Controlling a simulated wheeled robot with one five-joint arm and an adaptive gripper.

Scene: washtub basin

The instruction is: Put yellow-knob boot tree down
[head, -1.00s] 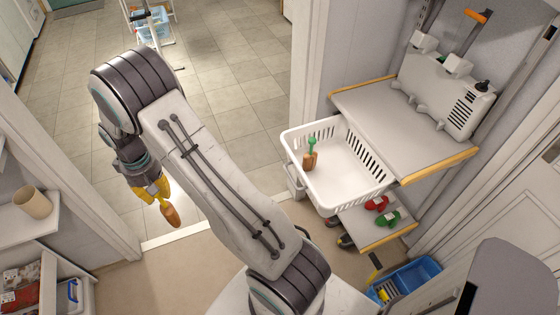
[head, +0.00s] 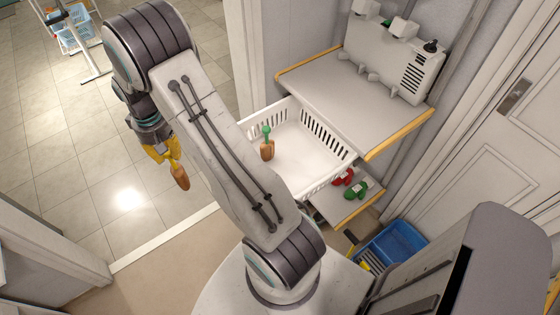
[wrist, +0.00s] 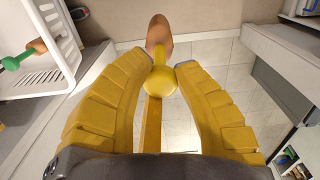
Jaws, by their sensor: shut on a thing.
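My gripper (head: 163,152) is shut on the yellow-knob boot tree (head: 181,178), which hangs over the floor to the left of the white basket. In the wrist view, the yellow knob (wrist: 158,82) is between the two yellow fingers and the brown wooden end (wrist: 159,35) points away. My arm hides part of the basket's near side.
A grey shelf with wooden edging (head: 345,92) holds a white machine (head: 392,62) behind the basket. Red and green items (head: 357,190) lie on a lower shelf. A blue tub (head: 395,248) stands on the floor at right. The tiled floor at left is mostly clear.

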